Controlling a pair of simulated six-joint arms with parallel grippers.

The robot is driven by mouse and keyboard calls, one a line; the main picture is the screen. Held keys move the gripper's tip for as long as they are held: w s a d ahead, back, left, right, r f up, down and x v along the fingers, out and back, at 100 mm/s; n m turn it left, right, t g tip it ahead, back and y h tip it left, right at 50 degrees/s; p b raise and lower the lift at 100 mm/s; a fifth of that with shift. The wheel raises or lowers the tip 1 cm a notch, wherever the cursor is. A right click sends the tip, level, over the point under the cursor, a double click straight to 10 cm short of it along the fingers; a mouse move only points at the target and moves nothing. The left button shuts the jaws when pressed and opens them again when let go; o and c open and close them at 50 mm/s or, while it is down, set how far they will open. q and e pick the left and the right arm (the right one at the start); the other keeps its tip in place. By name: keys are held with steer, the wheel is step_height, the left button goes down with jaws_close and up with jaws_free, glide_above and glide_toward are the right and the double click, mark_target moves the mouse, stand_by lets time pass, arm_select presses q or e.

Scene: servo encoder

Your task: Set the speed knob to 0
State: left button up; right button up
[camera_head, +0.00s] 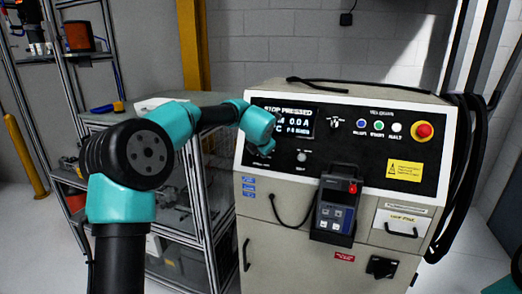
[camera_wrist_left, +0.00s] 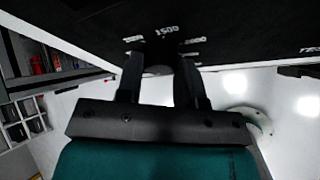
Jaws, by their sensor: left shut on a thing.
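The control panel (camera_head: 345,130) is the black face of a beige machine in the head view. My left gripper (camera_wrist_left: 158,64) is at the panel's lower left, its fingers on both sides of a dark round knob (camera_wrist_left: 158,71) and shut on it. The label "1500" (camera_wrist_left: 167,31) shows beyond the knob, with blurred labels to either side. Which mark the knob points to cannot be told. In the head view my teal left wrist hides the knob and the fingers. My right gripper is not in view.
The display (camera_head: 285,120) reads "STOP PRESSED". A small knob (camera_head: 301,156) is right of my left wrist. A red emergency button (camera_head: 423,131) is at the panel's right. A handheld pendant (camera_head: 334,208) hangs in front.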

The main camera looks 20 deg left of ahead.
arm_select(q)
steer(key=shift+f, duration=0.15)
steer(key=o, duration=0.9)
steer(key=shift+r, duration=0.2)
steer(key=v, duration=1.7)
steer(key=shift+d, duration=0.1)
